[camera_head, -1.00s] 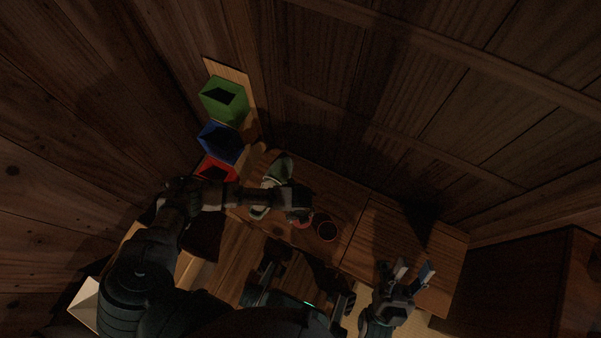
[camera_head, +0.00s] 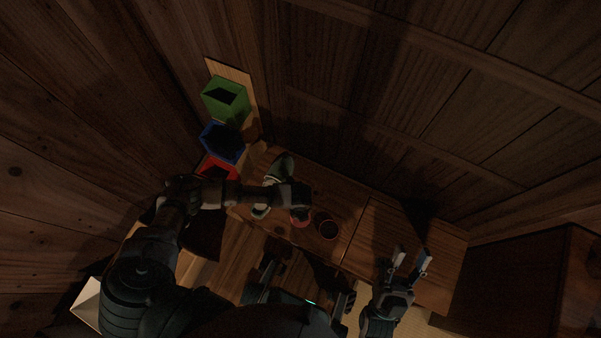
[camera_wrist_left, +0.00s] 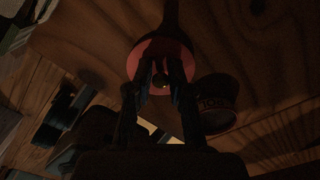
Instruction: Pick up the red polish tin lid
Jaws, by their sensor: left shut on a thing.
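The red polish tin lid (camera_wrist_left: 148,55) is a round red disc with a small round knob, seen in the left wrist view. My left gripper (camera_wrist_left: 160,83) is shut on it, with a fingertip on each side of the knob. In the head view the lid (camera_head: 302,223) shows as a red edge below my left gripper (camera_head: 299,207), over the wooden table. A dark round tin (camera_head: 327,230) stands just to the right and shows lettering in the left wrist view (camera_wrist_left: 217,103). Whether the lid touches the table cannot be told. My right gripper (camera_head: 411,261) is open and empty at the table's right end.
A green bin (camera_head: 225,106), a blue bin (camera_head: 222,147) and a red bin (camera_head: 230,170) stand in a row at the left. A green and white object (camera_head: 283,168), partly hidden by my left arm, is on the table (camera_head: 375,232). The table right of the tin looks clear.

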